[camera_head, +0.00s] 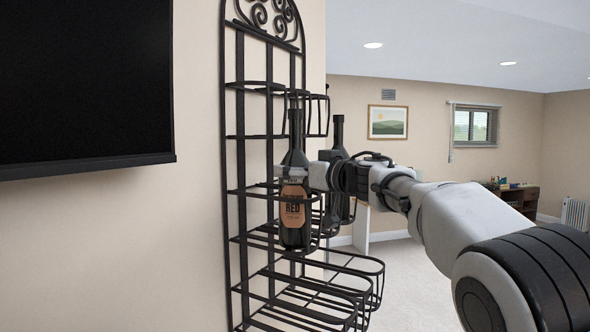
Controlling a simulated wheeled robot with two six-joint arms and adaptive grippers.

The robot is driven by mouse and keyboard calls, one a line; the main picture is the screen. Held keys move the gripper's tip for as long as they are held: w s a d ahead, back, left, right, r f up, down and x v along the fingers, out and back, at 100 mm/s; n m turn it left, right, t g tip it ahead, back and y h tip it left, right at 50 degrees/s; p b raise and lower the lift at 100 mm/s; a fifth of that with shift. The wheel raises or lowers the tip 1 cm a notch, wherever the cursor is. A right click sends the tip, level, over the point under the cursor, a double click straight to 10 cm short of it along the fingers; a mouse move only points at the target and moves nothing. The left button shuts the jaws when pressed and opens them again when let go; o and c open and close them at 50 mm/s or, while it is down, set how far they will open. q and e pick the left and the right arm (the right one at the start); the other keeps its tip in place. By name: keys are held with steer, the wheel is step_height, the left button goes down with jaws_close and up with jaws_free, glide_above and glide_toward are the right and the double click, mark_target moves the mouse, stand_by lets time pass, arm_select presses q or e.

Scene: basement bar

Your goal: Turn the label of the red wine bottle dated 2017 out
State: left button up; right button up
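A dark wine bottle (294,225) stands upright in a black wire rack on the wall. Its copper-coloured label with "RED" faces my camera; any date on it is too small to read. A second dark bottle (338,134) stands just behind and to the right, partly covered by my arm, its label not visible. My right gripper (318,177) comes in from the right, its pale end close beside the front bottle's shoulder. Whether its fingers touch or close on the bottle cannot be told. My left gripper is not in view.
The wire rack (240,215) has several hoops; the lower ones (352,265) stick out and look empty. A black screen (85,80) hangs on the wall at left. Open carpeted floor (405,300) lies to the right, with a dark cabinet (520,200) far back.

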steer(key=c, duration=0.5)
steer(key=n+g+y+p, duration=0.1)
steer(key=n+g+y, duration=0.2)
steer(key=g, duration=0.1)
steer(key=shift+w, duration=0.1)
steer(key=o, duration=1)
